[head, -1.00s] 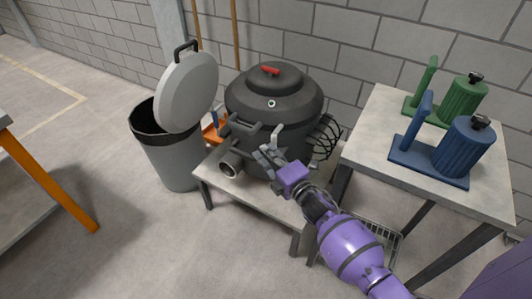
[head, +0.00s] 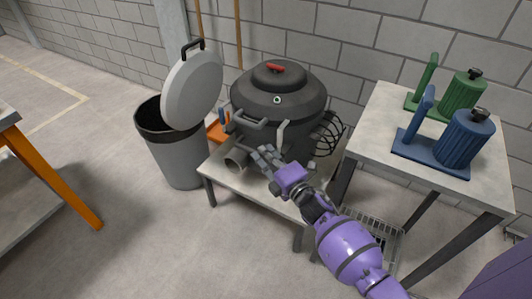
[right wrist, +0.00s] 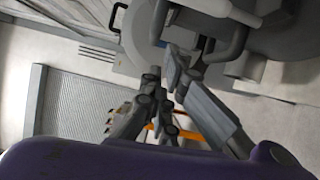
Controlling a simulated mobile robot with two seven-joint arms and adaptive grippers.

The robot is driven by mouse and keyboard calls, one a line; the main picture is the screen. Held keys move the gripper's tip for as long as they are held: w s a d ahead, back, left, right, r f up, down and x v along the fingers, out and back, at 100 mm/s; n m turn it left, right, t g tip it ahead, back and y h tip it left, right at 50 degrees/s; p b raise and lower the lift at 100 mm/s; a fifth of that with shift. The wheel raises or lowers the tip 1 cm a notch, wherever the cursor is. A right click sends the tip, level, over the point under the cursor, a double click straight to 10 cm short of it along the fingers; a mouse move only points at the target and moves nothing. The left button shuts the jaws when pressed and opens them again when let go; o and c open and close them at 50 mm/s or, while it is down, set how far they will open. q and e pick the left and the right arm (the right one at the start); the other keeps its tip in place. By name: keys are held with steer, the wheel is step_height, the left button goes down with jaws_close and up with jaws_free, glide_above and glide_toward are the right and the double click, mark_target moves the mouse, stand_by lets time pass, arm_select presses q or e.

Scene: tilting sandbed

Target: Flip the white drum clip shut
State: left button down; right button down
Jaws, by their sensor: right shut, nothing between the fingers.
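The dark grey drum (head: 300,128) stands on a low table, with a domed lid (head: 279,92) on top and a red grip on the lid. A pale, whitish clip (head: 282,134) stands upright on the drum's front, below the lid rim. My right gripper (head: 262,157) is shut and empty, just below and left of the clip, and appears apart from it. In the right wrist view its fingers (right wrist: 168,78) show in front of the drum. I cannot single out the clip there. My left gripper is not in view.
The low table (head: 230,182) carries a grey pipe (head: 236,160) left of the gripper. A bin (head: 180,158) with a raised lid (head: 193,90) stands left. A higher table (head: 385,125) at right holds a green canister (head: 462,97) and a blue one (head: 463,140).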

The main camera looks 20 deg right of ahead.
steer(key=v, duration=1)
steer(key=shift+r, duration=0.2)
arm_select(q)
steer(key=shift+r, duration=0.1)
